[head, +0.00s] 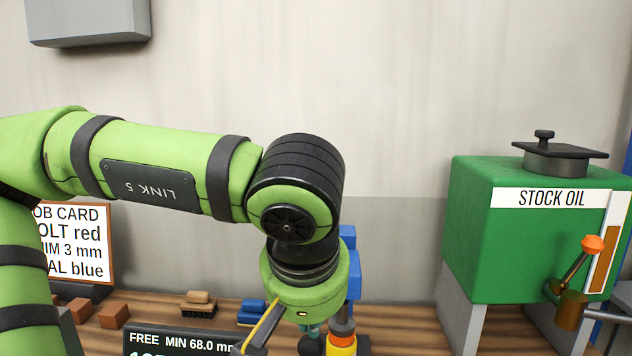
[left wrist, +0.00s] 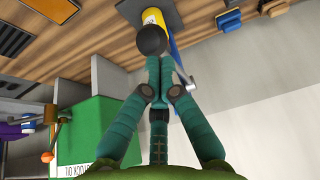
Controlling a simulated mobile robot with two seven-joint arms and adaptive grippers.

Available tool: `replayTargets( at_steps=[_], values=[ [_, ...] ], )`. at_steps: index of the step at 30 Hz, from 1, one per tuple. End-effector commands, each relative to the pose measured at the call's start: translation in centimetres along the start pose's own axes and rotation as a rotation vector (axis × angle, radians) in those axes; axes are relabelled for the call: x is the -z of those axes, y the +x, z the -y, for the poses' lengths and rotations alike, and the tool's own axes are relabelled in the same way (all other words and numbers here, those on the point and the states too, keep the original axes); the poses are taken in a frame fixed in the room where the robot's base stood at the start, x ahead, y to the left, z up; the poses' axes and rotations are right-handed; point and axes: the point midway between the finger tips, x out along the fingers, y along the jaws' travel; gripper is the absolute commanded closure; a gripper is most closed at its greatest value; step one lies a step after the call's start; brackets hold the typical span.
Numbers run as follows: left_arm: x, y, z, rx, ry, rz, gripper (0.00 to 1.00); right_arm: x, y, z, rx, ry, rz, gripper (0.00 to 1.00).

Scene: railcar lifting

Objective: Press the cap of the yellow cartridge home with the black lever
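The yellow cartridge (head: 341,349) stands at the bottom edge of the head view with an orange band and a grey top. It also shows in the left wrist view (left wrist: 153,17), on a dark base. A blue press frame (head: 350,262) rises behind it, partly hidden by my left wrist. In the left wrist view the round black knob of the lever (left wrist: 152,39) lies right at the tips of my left gripper (left wrist: 157,62). The teal fingers are drawn together. I cannot tell whether they touch the knob. My right gripper is in neither view.
A green stock oil tank (head: 500,240) with an orange-knobbed valve (head: 592,244) stands at the right.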

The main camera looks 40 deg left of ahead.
Motion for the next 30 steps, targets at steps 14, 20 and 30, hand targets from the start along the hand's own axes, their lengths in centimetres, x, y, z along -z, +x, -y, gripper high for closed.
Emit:
replayTargets(
  at_steps=[14, 20, 30],
  values=[
    [1.6, -3.4, 0.0, 0.001, 0.000, -0.001, 1.00, 0.3, -3.2, -0.1, 0.000, 0.000, 0.000, 0.60],
    [2.2, -4.6, 0.0, 0.000, -0.001, -0.001, 1.00, 0.4, -4.4, -0.1, 0.000, 0.000, 0.000, 0.60],
    [3.3, -6.8, 0.0, 0.001, -0.001, -0.001, 1.00, 0.6, -6.5, -0.1, 0.000, 0.000, 0.000, 0.60]
  ],
)
